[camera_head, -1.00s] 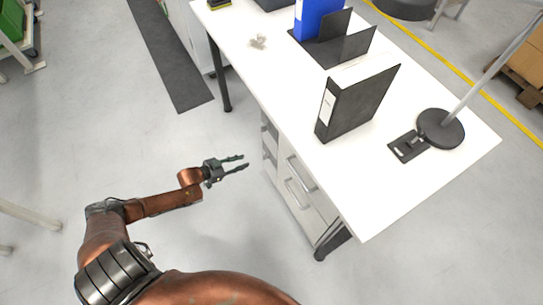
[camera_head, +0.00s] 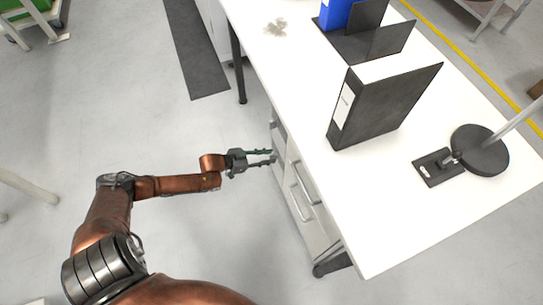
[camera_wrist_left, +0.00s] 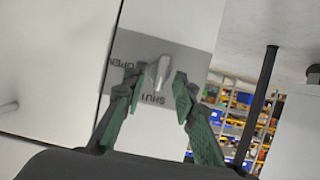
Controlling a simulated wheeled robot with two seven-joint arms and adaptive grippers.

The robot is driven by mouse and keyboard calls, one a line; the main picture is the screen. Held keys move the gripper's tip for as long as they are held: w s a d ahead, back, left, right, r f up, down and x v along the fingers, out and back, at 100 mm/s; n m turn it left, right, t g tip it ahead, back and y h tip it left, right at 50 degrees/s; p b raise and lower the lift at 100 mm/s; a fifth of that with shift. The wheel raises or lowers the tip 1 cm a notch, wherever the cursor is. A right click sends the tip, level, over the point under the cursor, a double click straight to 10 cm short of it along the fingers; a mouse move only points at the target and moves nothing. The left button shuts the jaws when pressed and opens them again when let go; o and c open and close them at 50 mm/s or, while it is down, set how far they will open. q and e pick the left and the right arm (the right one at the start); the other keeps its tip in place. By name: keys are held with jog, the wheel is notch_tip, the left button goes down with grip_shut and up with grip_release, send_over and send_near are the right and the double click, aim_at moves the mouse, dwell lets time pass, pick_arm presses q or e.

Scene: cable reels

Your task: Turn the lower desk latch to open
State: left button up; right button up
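A latch (camera_wrist_left: 161,72) with a small pale metal handle sits on a grey plate (camera_wrist_left: 186,62) in the left wrist view. The plate carries the words OPEN at the left and SHUT at the bottom, and the handle points toward SHUT. My left gripper (camera_wrist_left: 155,78) is open, with its green-padded fingertips on either side of the handle. I cannot tell whether they touch it. In the head view my left gripper (camera_head: 271,157) is at the side of the white desk (camera_head: 400,215), beside the drawers. The latch cannot be made out there. My right gripper is out of view.
Drawers with bar handles (camera_head: 303,185) are in the desk's side. A black binder (camera_head: 385,105), a blue binder (camera_head: 335,14) and a lamp base (camera_head: 480,150) stand on the desktop. A dark mat (camera_head: 195,50) lies on the floor.

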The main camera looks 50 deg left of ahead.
pick_arm(q)
jog(key=shift+w+d+f, duration=0.1)
jog(key=shift+w, duration=0.15)
jog(key=shift+c, duration=0.2)
grip_shut()
